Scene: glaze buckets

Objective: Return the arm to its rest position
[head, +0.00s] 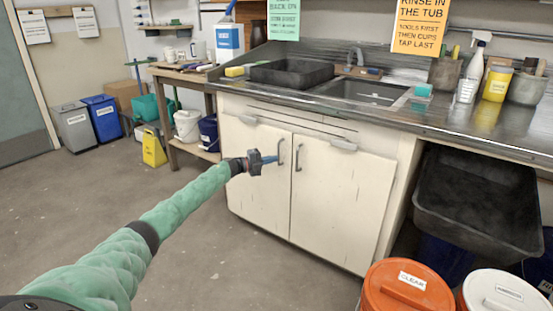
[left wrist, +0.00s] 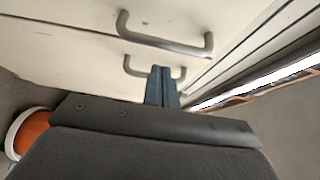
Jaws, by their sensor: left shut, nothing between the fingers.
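My left arm, in a green sleeve, reaches out in the head view to the closed white cabinet doors (head: 340,205) under the sink. My left gripper (head: 274,159) is shut and empty, close to the left door's handle (head: 280,150); I cannot tell from the head view whether it touches. My right gripper is not in view.
An orange bucket (head: 400,290) and a white-lidded bucket (head: 500,293) stand at the front right. A black tub (head: 480,205) is under the counter (head: 390,118). The floor (head: 230,260) before the cabinet is clear.

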